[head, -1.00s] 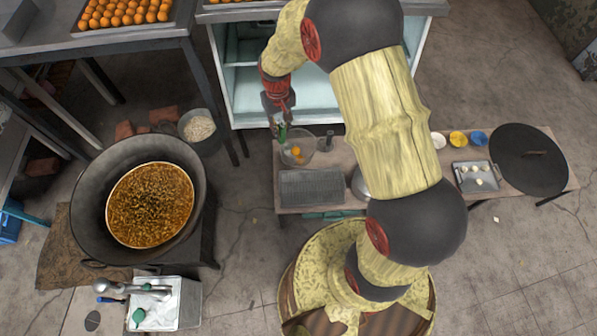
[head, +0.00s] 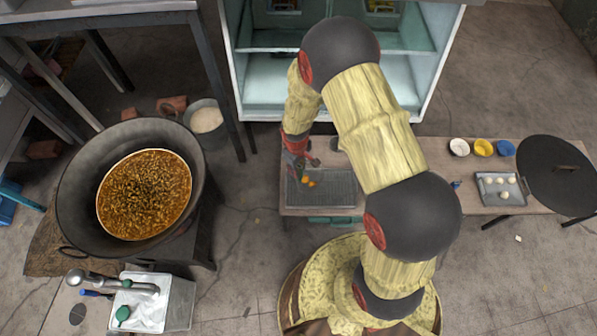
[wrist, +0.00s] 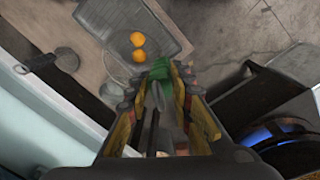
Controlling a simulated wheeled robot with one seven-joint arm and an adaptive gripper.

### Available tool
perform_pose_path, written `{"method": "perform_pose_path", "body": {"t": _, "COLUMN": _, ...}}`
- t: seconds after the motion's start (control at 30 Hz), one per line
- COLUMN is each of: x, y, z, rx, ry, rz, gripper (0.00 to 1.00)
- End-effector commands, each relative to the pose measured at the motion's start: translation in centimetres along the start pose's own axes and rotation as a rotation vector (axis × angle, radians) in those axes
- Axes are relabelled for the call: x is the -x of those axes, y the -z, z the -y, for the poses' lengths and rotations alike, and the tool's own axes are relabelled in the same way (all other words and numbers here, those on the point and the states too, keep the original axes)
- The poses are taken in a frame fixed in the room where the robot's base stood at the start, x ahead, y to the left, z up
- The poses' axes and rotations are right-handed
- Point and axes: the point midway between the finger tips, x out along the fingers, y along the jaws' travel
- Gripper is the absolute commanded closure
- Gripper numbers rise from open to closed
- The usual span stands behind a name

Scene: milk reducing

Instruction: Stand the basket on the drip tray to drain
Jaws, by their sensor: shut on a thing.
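My gripper (head: 299,175) is shut on the green handle (wrist: 162,70) of the basket, which shows between the fingers in the wrist view. The basket (wrist: 118,62) is a faint see-through mesh with two orange balls (wrist: 138,47) in it. The balls (head: 308,182) also show in the head view, over the left part of the drip tray. The drip tray (head: 338,190) is a grey ribbed rectangle on the low bench. The basket's rim and bottom are hard to make out. I cannot tell whether it touches the tray.
A large wok (head: 80,185) of brown oil stands at the left. A white open cabinet (head: 275,97) is behind the bench. Three small bowls (head: 482,147), a small tray (head: 485,198) and a dark round lid (head: 555,176) are to the right. A dark round utensil (wrist: 66,60) lies beside the basket.

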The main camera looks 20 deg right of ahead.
Motion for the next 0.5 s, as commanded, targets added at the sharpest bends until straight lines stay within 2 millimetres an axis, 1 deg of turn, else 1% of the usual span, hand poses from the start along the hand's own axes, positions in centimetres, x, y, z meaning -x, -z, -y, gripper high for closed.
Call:
{"method": "perform_pose_path", "body": {"t": 0.27, "x": -1.3, "y": 0.0, "z": 0.1, "rx": 0.009, "ry": -0.001, "rz": -0.002, "gripper": 1.0}}
{"method": "perform_pose_path", "body": {"t": 0.5, "x": -3.6, "y": -0.1, "z": 0.3, "rx": 0.008, "ry": 0.0, "rz": -0.001, "gripper": 1.0}}
